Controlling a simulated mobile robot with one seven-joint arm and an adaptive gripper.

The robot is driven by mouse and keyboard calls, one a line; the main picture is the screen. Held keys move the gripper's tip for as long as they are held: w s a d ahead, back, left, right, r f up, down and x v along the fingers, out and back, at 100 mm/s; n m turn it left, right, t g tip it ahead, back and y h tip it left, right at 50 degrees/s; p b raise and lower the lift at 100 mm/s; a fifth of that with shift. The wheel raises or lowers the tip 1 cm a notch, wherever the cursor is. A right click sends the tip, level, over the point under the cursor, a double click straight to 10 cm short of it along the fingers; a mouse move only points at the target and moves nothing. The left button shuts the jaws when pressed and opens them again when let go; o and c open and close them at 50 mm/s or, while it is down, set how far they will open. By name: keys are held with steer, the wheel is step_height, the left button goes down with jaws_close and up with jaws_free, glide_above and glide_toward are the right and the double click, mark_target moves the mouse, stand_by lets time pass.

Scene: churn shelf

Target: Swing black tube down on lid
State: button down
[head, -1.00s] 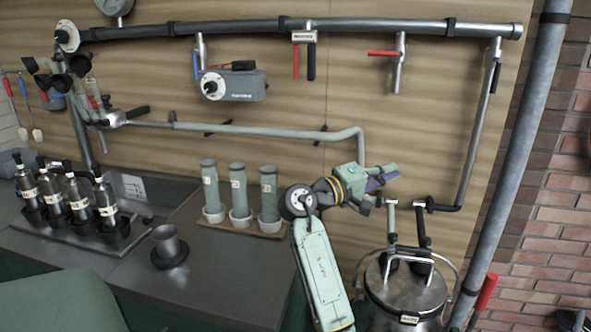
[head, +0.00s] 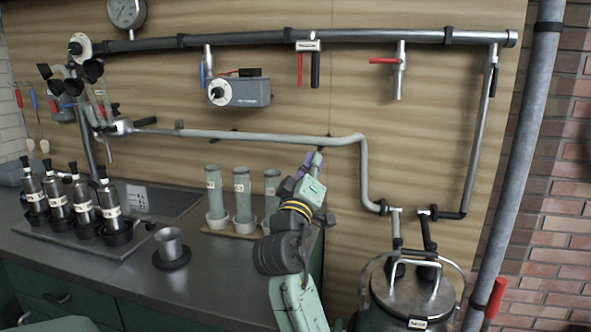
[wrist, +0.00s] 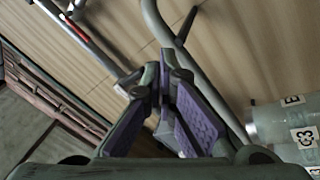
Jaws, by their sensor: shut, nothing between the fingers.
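The black tube (head: 429,234) hangs from a dark elbow at the lower right in the head view, and its lower end meets the churn top. A metal and dark tube (head: 396,228) stands beside it on the left. The churn lid (head: 397,297) is round and metal with an upright handle (head: 413,272). My gripper (head: 314,158) is in front of the board, left of the churn and apart from the black tube. Its purple-padded fingers meet with nothing between them, as the wrist view (wrist: 165,65) also shows.
A grey-green pipe (head: 250,136) runs across the board and bends down right of my gripper. Several capped cylinders (head: 242,192) stand beside my arm; one labelled C3 (wrist: 290,130) is close in the wrist view. A thick grey pipe (head: 519,150) stands right of the churn.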

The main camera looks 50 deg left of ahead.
steer(key=shift+s+a+r+n+g+y+b, duration=0.1)
steer(key=shift+s+r+n+g+y+b, duration=0.1)
steer(key=shift+s+y, duration=0.5)
steer(key=shift+s+a+r+n+g+y+b, duration=0.15)
steer(key=shift+s+r+y, duration=0.1)
steer(key=shift+s+y, duration=0.45)
steer(key=shift+s+r+n+g+y+b, duration=0.1)
steer(key=shift+s+r+g+y, duration=0.1)
steer(key=shift+s+y, duration=0.5)
steer(key=shift+s, duration=0.2)
